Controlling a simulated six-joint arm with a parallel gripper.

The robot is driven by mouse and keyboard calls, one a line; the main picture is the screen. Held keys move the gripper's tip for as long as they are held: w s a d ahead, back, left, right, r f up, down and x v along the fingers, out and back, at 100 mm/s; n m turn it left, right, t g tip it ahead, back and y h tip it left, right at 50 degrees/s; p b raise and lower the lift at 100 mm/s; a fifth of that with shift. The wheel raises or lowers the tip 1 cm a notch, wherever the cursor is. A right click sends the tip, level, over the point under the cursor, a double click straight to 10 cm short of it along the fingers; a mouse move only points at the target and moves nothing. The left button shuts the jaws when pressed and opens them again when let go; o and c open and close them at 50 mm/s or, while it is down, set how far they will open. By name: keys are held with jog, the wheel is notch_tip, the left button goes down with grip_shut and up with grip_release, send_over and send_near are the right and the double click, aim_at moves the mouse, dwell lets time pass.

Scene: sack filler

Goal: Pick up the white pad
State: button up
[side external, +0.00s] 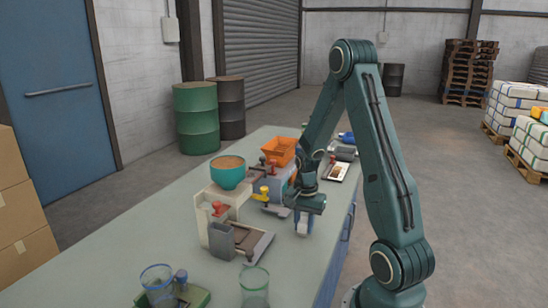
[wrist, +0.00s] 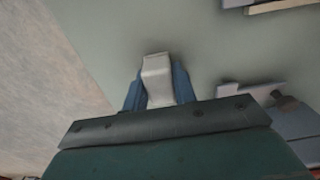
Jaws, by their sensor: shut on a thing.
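The white pad (wrist: 157,78) is a small pale block between the two blue fingers of my gripper (wrist: 160,88) in the wrist view. My gripper is shut on it, with a finger against each side. In the side view the white pad (side external: 303,223) shows below my gripper (side external: 305,210), close to the table's right edge. I cannot tell whether the pad touches the table top. Its upper part is hidden by the fingers.
The long table (side external: 130,238) holds a teal bowl (side external: 229,174) on a stand, an orange hopper (side external: 279,150), a grey tray (side external: 255,245) and clear cups (side external: 254,288). The machine parts stand left of my gripper. The table front right of the tray is clear.

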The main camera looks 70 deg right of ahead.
aim_at(304, 220)
notch_tip(304, 220, up, 20)
jog(key=shift+f, duration=0.25)
dwell(0.4)
dwell(0.3)
jog(key=shift+o, duration=1.3)
jog(key=shift+c, duration=0.9)
jog(key=w+r, duration=0.2)
jog(key=w, duration=0.8)
jog(key=w+r, duration=0.2)
jog(key=w, duration=0.8)
jog(key=shift+r, duration=0.15)
jog(key=shift+a, duration=0.1)
